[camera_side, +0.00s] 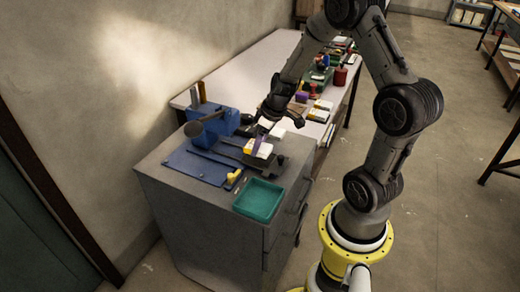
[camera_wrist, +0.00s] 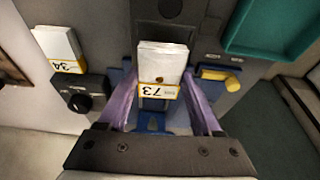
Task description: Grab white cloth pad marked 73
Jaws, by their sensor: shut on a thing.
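The white cloth pad marked 73 (camera_wrist: 162,62) is a folded white stack with a yellow-edged label, its number upside down in the wrist view. My gripper (camera_wrist: 162,84) has one purple finger on each side of the pad and is shut on it. In the side view the pad (camera_side: 262,152) shows white and yellow over the grey cabinet top, with a purple finger of my gripper (camera_side: 259,142) against it. I cannot tell whether the pad is clear of the surface beneath. A second white pad, marked 34 (camera_wrist: 55,42), lies to the left in the wrist view.
A teal tray (camera_side: 259,199) sits at the cabinet's front corner. A blue device (camera_side: 221,122) with a dark round head stands behind a blue plate (camera_side: 196,166). A yellow handle (camera_wrist: 222,76) is close to the right finger and a black knob (camera_wrist: 80,101) left of the left finger.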

